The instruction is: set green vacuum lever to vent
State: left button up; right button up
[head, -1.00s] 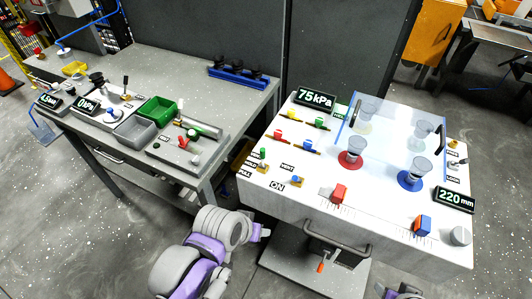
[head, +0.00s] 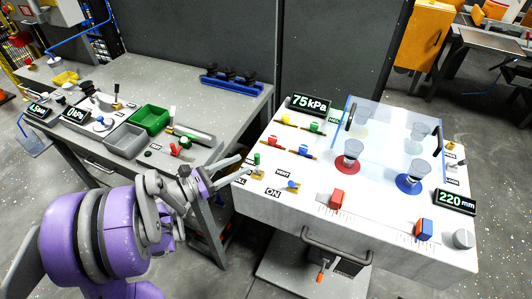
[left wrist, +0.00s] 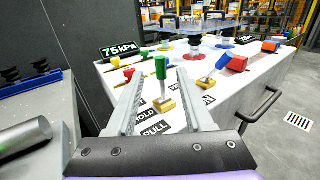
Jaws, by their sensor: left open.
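The green vacuum lever (head: 257,159) stands near the left edge of the white panel, on a small yellow base. In the left wrist view the green lever (left wrist: 160,68) stands roughly upright, framed between the two fingers. The HOLD and PULL labels (left wrist: 155,128) lie on the near side of its base, partly behind the left finger. Contact with the lever cannot be told. My right gripper is out of view.
A blue lever (head: 292,185) by the ON label stands close on the right. Red (head: 275,141), yellow and green valve handles sit behind. A clear guard (head: 385,135) covers the back. The grey bench (head: 215,105) stands left, across a gap.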

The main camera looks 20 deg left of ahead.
aim_at(257, 164)
pick_arm(q)
jog(key=p+x, duration=0.1)
jog(key=x, duration=0.9)
jog(key=shift+d, duration=0.1)
grip_shut()
dwell(1.1)
